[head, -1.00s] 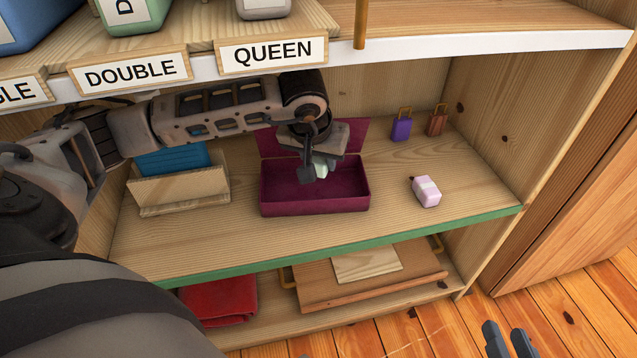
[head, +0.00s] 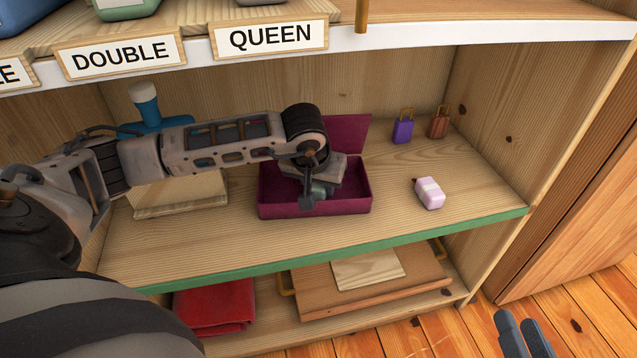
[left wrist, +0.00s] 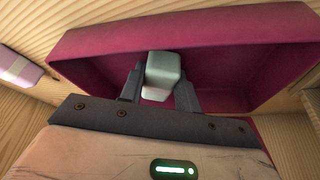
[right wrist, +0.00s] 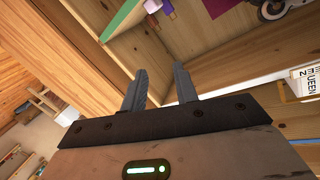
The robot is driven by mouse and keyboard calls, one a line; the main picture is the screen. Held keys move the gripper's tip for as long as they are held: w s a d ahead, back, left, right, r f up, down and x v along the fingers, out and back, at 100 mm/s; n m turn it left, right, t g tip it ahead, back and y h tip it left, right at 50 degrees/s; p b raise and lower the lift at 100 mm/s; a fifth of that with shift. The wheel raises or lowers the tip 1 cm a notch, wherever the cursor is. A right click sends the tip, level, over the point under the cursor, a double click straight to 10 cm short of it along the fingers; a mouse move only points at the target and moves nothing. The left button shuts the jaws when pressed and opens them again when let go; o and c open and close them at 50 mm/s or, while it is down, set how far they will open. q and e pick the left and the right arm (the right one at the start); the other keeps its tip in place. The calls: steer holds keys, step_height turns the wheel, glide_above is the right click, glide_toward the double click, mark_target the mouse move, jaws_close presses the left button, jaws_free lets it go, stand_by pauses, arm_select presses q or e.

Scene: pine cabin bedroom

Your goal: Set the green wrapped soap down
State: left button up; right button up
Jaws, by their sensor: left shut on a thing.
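The green wrapped soap (left wrist: 163,72) is pale green with a white band and sits between the fingers of my left gripper (left wrist: 160,88), which is shut on it. In the head view my left gripper (head: 314,193) reaches down into the open maroon box (head: 350,207) on the middle shelf, and the soap (head: 322,188) is mostly hidden behind the fingers. I cannot tell whether the soap touches the box floor. My right gripper (head: 523,338) is at the lower right of the head view, over the floor. In the right wrist view its fingers (right wrist: 160,88) are apart with nothing between them.
A pink wrapped soap (head: 430,193) lies right of the box. Purple (head: 403,130) and brown (head: 438,122) tagged items stand behind it. A wooden holder (head: 180,195) is left, partly behind my arm. The upper shelf edge (head: 400,36) overhangs. Shelf front is clear.

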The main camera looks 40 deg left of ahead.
arm_select(q)
steer(key=o, duration=1)
steer(key=shift+r, duration=0.1)
steer(key=p+v, duration=0.3)
steer(key=v, duration=0.4)
steer(key=shift+s+r, duration=0.1)
steer(key=shift+r, duration=0.15)
arm_select(e)
steer(key=shift+s+d+f+n+g+h, duration=0.2)
steer(key=shift+d+f+n+g+h, duration=0.25)
steer(key=shift+f+n+h, duration=0.2)
